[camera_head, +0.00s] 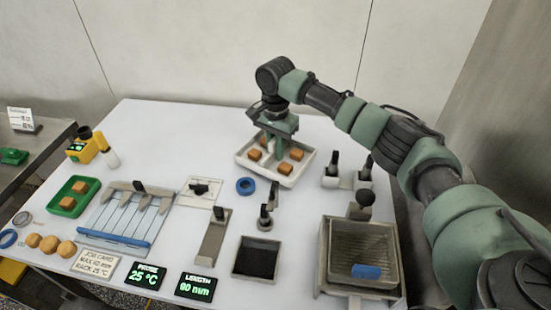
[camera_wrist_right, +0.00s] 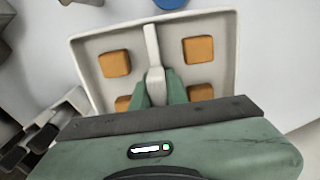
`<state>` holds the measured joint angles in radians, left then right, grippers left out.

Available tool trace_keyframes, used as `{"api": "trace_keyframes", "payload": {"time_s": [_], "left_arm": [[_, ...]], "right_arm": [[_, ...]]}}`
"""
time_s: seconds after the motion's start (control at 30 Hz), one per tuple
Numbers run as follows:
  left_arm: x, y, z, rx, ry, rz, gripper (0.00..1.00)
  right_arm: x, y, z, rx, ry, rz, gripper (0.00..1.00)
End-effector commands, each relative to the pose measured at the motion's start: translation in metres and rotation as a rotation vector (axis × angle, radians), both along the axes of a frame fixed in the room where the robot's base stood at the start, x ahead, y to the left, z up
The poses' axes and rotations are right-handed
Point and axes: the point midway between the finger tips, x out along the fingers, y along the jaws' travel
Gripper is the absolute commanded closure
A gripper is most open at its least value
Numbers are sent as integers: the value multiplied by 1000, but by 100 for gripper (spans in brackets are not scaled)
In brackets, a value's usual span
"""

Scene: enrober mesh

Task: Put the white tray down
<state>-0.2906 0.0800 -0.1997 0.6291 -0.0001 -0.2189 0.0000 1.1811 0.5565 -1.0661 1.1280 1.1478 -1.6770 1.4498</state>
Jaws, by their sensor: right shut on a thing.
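The white tray (camera_head: 262,173) is at the back middle of the white table, with several orange-brown square pieces in it. My right gripper (camera_head: 277,143) comes down over its middle. In the right wrist view the tray (camera_wrist_right: 84,62) has an upright white grip (camera_wrist_right: 152,45) at its centre, and my right gripper (camera_wrist_right: 160,88) is shut on it. The tray looks level. I cannot tell whether its underside touches the table or hangs just above it. My left gripper is out of view.
A blue ring (camera_head: 246,186) lies just in front of the tray. A stand with black knobs (camera_head: 346,180) is to its right. A slicer with a blue bar (camera_head: 116,240), a green tray (camera_head: 66,207) and a mesh bin (camera_head: 362,239) stand nearer.

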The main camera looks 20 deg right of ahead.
Motion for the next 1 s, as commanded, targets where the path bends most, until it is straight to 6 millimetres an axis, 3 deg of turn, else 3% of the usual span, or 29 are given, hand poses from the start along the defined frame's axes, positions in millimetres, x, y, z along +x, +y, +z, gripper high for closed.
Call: {"api": "trace_keyframes", "payload": {"time_s": [0.23, 0.63, 0.67, 0.73, 1.0], "left_arm": [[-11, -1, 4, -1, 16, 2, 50], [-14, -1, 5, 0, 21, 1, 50], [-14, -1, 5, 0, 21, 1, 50], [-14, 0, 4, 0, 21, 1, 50], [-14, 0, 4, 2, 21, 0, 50]], "right_arm": [[-1, 0, -34, -1, 1, 1, 100], [0, 0, -40, -1, 1, 0, 100], [-1, 0, -41, -1, 2, 0, 83], [0, 0, -41, -1, 2, 0, 64], [0, 0, -41, -1, 2, 0, 64]]}}
